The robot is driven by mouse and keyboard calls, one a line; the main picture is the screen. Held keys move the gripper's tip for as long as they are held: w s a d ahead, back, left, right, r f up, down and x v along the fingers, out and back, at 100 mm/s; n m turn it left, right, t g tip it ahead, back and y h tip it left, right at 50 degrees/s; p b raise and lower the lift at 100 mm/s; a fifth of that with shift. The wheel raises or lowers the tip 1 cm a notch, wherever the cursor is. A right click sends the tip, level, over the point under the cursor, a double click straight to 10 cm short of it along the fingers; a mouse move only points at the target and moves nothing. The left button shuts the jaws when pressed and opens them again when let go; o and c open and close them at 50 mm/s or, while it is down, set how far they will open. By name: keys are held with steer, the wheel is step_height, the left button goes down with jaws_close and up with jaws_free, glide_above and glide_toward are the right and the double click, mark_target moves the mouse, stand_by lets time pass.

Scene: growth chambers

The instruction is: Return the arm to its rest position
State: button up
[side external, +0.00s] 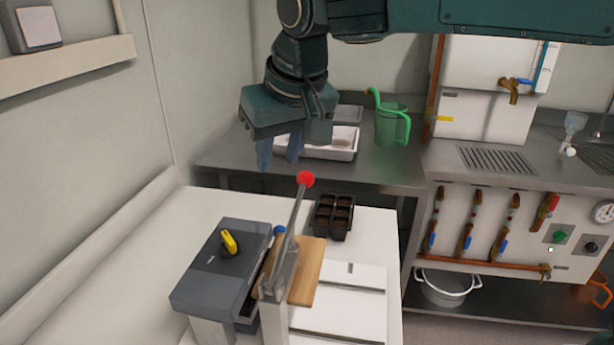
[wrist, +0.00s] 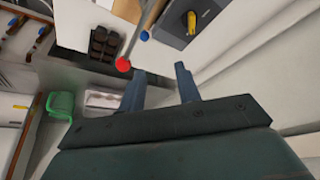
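My gripper (side external: 279,160) hangs high above the white bench, in front of the back counter, with its fingers pointing down. Its two blue-grey fingers stand apart with nothing between them. In the wrist view the gripper (wrist: 160,74) shows the same open gap. The arm reaches in from the upper right in the side view. The red ball (side external: 306,179) of an upright lever is below and a little right of the fingers. It also shows in the wrist view (wrist: 123,64), apart from the fingers.
A black cell tray (side external: 334,217) lies behind. On the counter are a white tray (side external: 335,154) and a green watering can (side external: 391,128). A wall is left.

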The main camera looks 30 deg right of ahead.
steer(key=s+d+r, duration=0.1)
steer(key=s+d, duration=0.4)
steer(key=d, duration=0.4)
steer(key=s+d+r, duration=0.2)
steer(key=s+d, duration=0.3)
steer(key=d, duration=0.5)
steer(key=s+d+f+t, duration=0.1)
steer(key=s+d+f, duration=0.3)
steer(key=s, duration=0.4)
steer(key=s+d+f, duration=0.4)
steer(key=s+f, duration=0.1)
steer(key=s, duration=0.4)
steer(key=w+a+r, duration=0.4)
steer(key=w+a, duration=0.2)
steer(key=w, duration=0.4)
steer(key=w+a+r, duration=0.4)
steer(key=w+a, duration=0.2)
steer(key=w, duration=0.4)
steer(key=w+a+f, duration=0.1)
steer(key=w+a, duration=0.1)
steer(key=a, duration=0.5)
steer(key=w+a+f, duration=0.2)
steer(key=w+a, duration=0.1)
steer(key=a, duration=0.5)
steer(key=w+a+f+g, duration=0.1)
steer(key=w+a+f, duration=0.1)
steer(key=a, duration=0.5)
steer(key=shift+w+a, duration=0.25)
